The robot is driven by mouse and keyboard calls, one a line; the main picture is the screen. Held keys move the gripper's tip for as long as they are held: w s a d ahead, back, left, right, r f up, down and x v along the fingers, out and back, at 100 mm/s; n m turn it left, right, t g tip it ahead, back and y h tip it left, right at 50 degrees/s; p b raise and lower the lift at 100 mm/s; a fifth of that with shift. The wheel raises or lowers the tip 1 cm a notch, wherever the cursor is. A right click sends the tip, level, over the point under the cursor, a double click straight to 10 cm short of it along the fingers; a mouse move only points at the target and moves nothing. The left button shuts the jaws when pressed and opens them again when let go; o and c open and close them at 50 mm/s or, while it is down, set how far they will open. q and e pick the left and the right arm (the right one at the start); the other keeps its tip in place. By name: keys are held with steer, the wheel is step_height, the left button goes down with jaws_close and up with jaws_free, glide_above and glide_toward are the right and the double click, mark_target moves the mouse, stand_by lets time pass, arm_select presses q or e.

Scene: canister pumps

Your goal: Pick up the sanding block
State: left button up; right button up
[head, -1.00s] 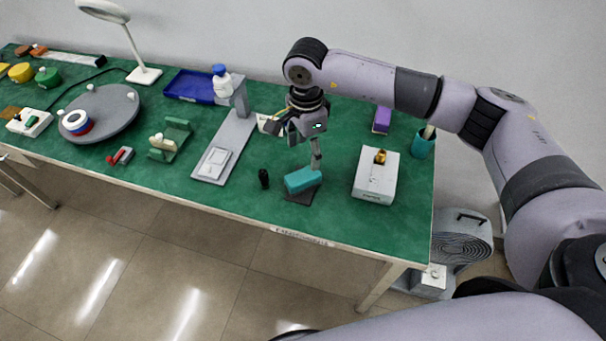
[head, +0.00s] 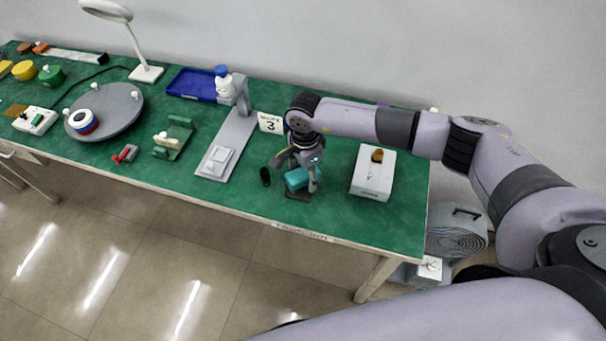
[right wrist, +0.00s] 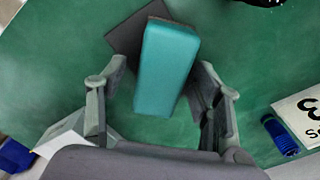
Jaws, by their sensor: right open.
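The teal sanding block (head: 296,179) lies on a dark flat piece (head: 298,195) on the green table. In the right wrist view the block (right wrist: 166,68) lies between the two fingers, with the dark piece (right wrist: 130,38) under its far end. My right gripper (head: 298,178) is open and lowered around the block. In the wrist view a gap shows between the left finger and the block; the right finger (right wrist: 215,105) is near its other side. My left gripper is not in view.
A small black cylinder (head: 265,176) stands just left of the block. A white box (head: 373,175) with a brass knob is to the right. A grey stand (head: 227,145) is to the left, and a sign with a 3 (head: 271,123) is behind.

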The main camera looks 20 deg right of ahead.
mark_target(305, 172)
steer(key=shift+c, duration=0.4)
steer(key=c, duration=1.3)
step_height(305, 172, up, 20)
steer(key=b, duration=0.4)
steer(key=o, duration=0.8)
steer(key=c, duration=0.5)
